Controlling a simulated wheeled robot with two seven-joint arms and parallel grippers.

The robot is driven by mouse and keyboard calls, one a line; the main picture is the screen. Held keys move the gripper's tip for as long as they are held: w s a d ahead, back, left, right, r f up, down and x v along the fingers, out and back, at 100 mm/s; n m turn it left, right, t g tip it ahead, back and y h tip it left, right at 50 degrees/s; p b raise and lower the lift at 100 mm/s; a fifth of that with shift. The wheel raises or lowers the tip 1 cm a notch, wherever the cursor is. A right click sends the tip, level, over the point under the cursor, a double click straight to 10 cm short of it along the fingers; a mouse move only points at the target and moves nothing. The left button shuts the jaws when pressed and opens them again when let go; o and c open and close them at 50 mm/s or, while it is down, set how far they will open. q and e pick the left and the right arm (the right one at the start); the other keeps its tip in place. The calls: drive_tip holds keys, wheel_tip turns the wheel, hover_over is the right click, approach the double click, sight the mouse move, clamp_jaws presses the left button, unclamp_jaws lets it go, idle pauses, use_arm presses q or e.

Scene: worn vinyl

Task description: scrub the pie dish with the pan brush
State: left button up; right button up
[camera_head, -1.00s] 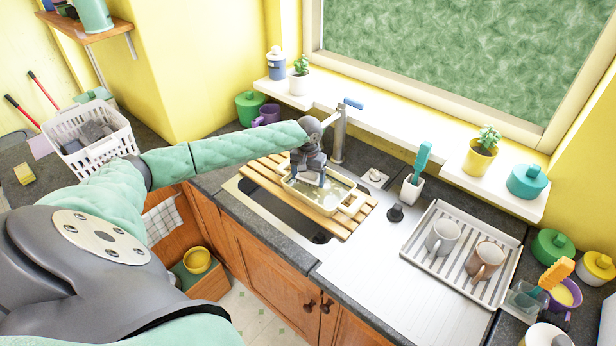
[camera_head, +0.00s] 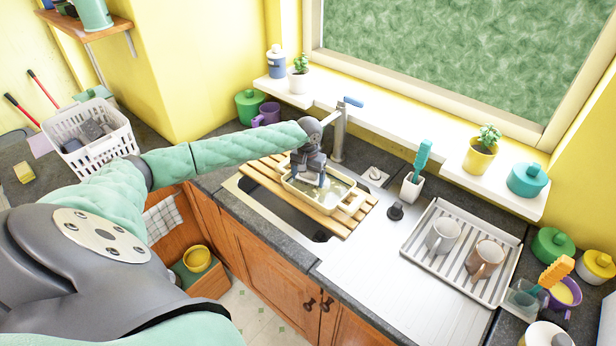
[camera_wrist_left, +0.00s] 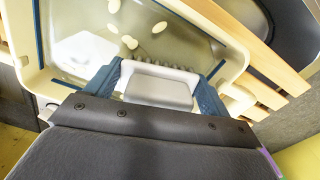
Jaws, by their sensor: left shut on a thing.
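The pie dish (camera_head: 318,206) is a cream, rectangular dish on a slatted wooden rack over the sink. In the left wrist view its greenish inside (camera_wrist_left: 190,50) has several pale spots and patches. My left gripper (camera_head: 310,180) points down into the dish. In the left wrist view its blue fingers (camera_wrist_left: 160,82) are shut on the pan brush (camera_wrist_left: 158,88), a pale grey block with a row of dark bristles at its far side. I cannot tell whether the bristles touch the dish. The brush is mostly hidden by the gripper in the head view. My right gripper is not in view.
The wooden rack (camera_head: 262,175) spans the sink, beside the tap (camera_head: 339,135). A white drying tray (camera_head: 425,262) with two mugs stands to the right. A teal brush stands in a white holder (camera_head: 412,186). The steel drainer (camera_head: 375,280) is clear in front.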

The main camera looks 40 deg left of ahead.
sight(317, 183)
use_arm(q)
drive_tip(key=shift+f, duration=0.4)
idle(0.6)
drive_tip(key=shift+d, duration=0.15)
drive_tip(key=shift+s+d, duration=0.15)
drive_tip(key=shift+d, duration=1.8)
drive_tip(key=shift+s+d, duration=0.15)
drive_tip(key=shift+d, duration=1.95)
drive_tip(key=shift+a, duration=2.1)
drive_tip(key=shift+a, duration=0.15)
